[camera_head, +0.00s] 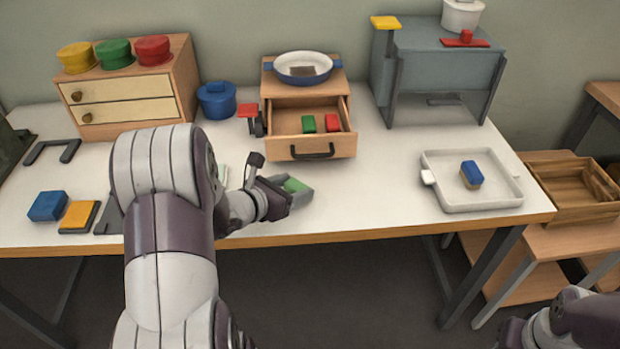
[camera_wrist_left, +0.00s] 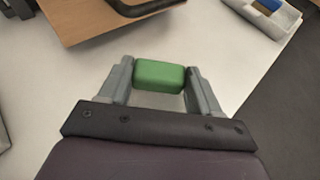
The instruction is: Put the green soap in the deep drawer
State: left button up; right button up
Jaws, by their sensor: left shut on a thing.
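My left gripper (camera_head: 297,189) is shut on the green soap (camera_head: 294,185), low over the table in front of the small wooden cabinet. In the left wrist view the soap (camera_wrist_left: 160,75) sits between the two grey fingers (camera_wrist_left: 160,82). I cannot tell whether it touches the tabletop. The cabinet's drawer (camera_head: 313,151) is pulled open, behind and slightly right of the gripper. A green block (camera_head: 309,124) and a red block (camera_head: 332,122) lie inside it. Its front edge (camera_wrist_left: 95,25) shows at the top of the left wrist view. My right gripper is not seen.
A blue and white pan (camera_head: 303,68) sits on the cabinet. A two-drawer chest (camera_head: 125,96) stands at left, drawers shut. A blue pot (camera_head: 216,100) stands between them. A white tray (camera_head: 440,166) holds a blue-topped block (camera_head: 471,174). The table between gripper and tray is clear.

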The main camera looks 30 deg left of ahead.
aim_at(302, 182)
pick_arm(q)
jog(key=w, duration=0.2)
jog(key=w+d, duration=0.1)
jog(key=w, duration=0.2)
jog(key=shift+w+d, duration=0.2)
jog(key=shift+w+f, duration=0.15)
jog(key=shift+f, duration=0.65)
jog(key=shift+f+b, duration=0.15)
jog(key=shift+b, duration=0.2)
jog(key=o, duration=1.1)
jog(key=shift+c, duration=0.2)
